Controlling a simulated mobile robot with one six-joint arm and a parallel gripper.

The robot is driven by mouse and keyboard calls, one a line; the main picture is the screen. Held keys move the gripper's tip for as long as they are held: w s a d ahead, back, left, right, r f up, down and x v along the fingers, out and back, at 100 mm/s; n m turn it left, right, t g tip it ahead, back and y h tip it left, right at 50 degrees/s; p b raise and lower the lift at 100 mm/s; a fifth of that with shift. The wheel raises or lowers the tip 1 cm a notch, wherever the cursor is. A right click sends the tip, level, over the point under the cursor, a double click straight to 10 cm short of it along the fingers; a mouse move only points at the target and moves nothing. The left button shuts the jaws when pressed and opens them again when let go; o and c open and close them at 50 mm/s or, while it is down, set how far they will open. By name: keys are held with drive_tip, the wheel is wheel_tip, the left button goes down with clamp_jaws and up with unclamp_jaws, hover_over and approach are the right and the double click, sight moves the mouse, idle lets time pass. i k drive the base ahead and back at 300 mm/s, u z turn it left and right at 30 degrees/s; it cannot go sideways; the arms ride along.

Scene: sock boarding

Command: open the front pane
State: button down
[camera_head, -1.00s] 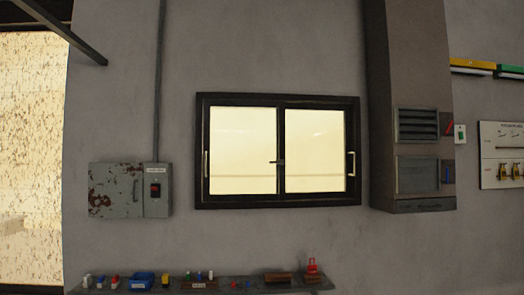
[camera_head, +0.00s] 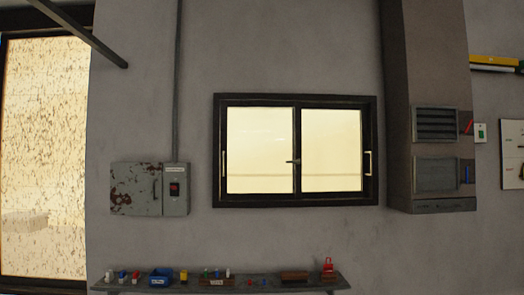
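A dark-framed sliding window (camera_head: 297,101) is set in the grey wall, with two bright panes side by side. The left pane (camera_head: 260,150) has a thin upright handle (camera_head: 223,163) on its left edge. The right pane (camera_head: 332,150) has a brighter, larger-looking upright handle (camera_head: 367,163) on its right edge. A small dark latch (camera_head: 293,161) sits on the middle stile where the panes meet. The panes fill the frame with no open gap showing. I cannot tell for sure which pane is in front. My gripper is not in view.
A shelf (camera_head: 130,286) with small objects runs below the window. A rusty electrical box (camera_head: 135,188) hangs to the left. A vented column (camera_head: 430,60) stands out from the wall to the right. A dark bar (camera_head: 82,33) juts in at upper left, near a bright mottled opening (camera_head: 42,150).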

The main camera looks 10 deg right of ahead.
sight(297, 195)
drive_tip(key=i, duration=0.9)
drive_tip(key=z, duration=0.45)
drive_tip(key=k, duration=0.15)
drive_tip(key=u, duration=2.9)
